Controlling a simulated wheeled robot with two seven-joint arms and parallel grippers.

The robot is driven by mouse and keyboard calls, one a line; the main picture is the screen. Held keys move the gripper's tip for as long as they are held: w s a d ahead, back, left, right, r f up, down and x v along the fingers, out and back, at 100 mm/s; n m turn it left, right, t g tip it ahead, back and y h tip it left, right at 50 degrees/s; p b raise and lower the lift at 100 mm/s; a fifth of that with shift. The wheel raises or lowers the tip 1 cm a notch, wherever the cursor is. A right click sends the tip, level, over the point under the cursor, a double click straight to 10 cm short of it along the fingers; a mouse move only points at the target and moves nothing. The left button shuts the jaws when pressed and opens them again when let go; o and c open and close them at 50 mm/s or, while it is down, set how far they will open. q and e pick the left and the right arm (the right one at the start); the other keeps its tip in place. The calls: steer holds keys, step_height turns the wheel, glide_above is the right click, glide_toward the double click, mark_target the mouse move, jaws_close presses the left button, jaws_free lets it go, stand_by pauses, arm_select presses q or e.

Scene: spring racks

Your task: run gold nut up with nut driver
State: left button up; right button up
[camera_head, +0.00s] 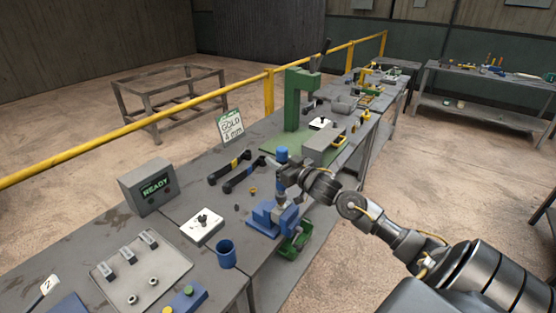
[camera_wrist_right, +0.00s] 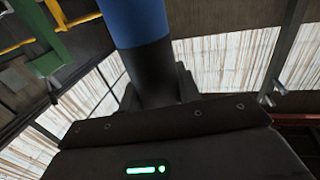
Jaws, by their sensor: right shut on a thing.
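My right gripper (camera_head: 284,182) is shut on an upright nut driver with a blue cap (camera_head: 282,154), above the blue fixture (camera_head: 262,216) at the bench's front edge. In the right wrist view the driver's blue and dark handle (camera_wrist_right: 140,40) stands between the fingers. The driver's lower end is near the fixture; I cannot tell whether it touches a nut there. A small gold piece (camera_head: 252,189), possibly a nut, lies on the bench left of the driver. A sign (camera_head: 230,126) reads "GOLD 4 mm". My left gripper is not in view.
Two dark-handled tools (camera_head: 228,168) lie behind the fixture. A green press (camera_head: 296,105) stands further back. A blue cup (camera_head: 226,254), a white plate (camera_head: 202,226) and a box reading READY (camera_head: 150,187) are to the left. A green part (camera_head: 295,241) sits beside the fixture.

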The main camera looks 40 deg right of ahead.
steer(key=shift+r+p, duration=0.15)
steer(key=shift+p, duration=0.75)
stand_by(1.7)
steer(key=o, duration=0.6)
steer(key=shift+c, duration=0.2)
jaws_close()
steer(key=shift+f+b, duration=0.5)
steer(key=shift+f, duration=0.9)
stand_by(1.0)
steer(key=shift+s+a+f, duration=0.1)
steer(key=shift+s+f, duration=0.05)
steer(key=shift+f, duration=0.1)
stand_by(0.9)
